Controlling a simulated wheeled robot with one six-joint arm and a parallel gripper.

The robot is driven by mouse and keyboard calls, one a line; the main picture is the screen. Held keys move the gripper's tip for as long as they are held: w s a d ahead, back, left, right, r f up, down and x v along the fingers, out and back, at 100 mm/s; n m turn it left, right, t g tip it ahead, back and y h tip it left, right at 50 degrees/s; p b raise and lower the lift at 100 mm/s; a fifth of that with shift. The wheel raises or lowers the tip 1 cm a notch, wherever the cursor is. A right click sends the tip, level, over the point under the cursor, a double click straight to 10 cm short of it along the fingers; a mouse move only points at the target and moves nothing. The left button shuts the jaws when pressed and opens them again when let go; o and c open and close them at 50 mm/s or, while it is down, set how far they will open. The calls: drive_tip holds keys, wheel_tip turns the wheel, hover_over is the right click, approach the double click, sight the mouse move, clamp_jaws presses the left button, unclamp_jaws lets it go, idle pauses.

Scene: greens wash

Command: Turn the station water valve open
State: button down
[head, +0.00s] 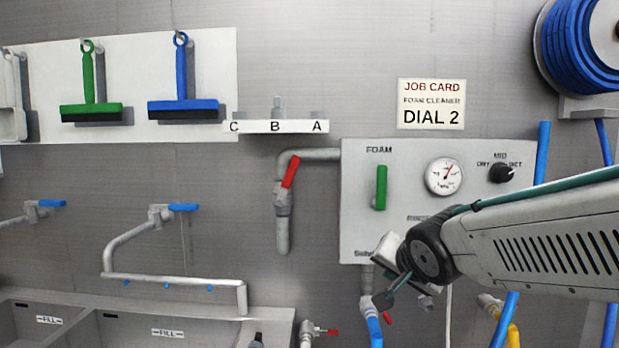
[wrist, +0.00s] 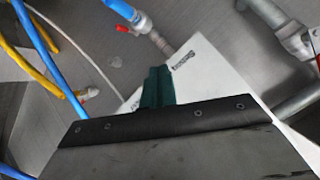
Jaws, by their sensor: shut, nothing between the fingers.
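The water valve (head: 283,196) sits on the grey pipe left of the foam panel. Its red lever (head: 290,171) points up, tilted a little to the right. In the wrist view the valve (wrist: 298,43) is at the right edge, its lever mostly out of frame. My gripper (head: 384,300) is below the lower left corner of the panel, right of and below the valve, and apart from it. In the wrist view its dark green fingers (wrist: 157,86) are together and empty, in front of the white panel.
The foam panel (head: 405,226) carries a green handle (head: 381,188), a gauge (head: 445,177) and a black dial (head: 501,173). A blue hose with a small red lever (head: 387,317) hangs close to my gripper. Another red-levered tap (head: 308,331) is lower left. Sinks stand at left.

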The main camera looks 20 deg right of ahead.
drive_tip(key=w+r+m+t+y, duration=0.2)
drive_tip(key=w+r+m+t, duration=0.2)
drive_tip(key=w+r+t, duration=0.3)
wheel_tip(320, 180, up, 4)
drive_tip(key=w+a+m+t+y, duration=0.2)
drive_tip(key=a+m+y, duration=0.1)
drive_tip(key=y, duration=0.5)
approach(287, 181)
drive_tip(key=w+d+r, duration=0.2)
drive_tip(key=w+d, duration=0.2)
drive_tip(key=w, duration=0.1)
drive_tip(key=shift+w+a+r, duration=0.2)
drive_tip(key=shift+a+r, duration=0.05)
drive_tip(key=shift+a, duration=0.3)
drive_tip(key=shift+w+a+r, duration=0.15)
drive_tip(key=shift+a+r, duration=0.15)
drive_tip(key=shift+a, duration=0.25)
drive_tip(key=shift+w+a+r, duration=0.2)
drive_tip(key=shift+a+r, duration=0.05)
drive_tip(key=shift+a, duration=0.35)
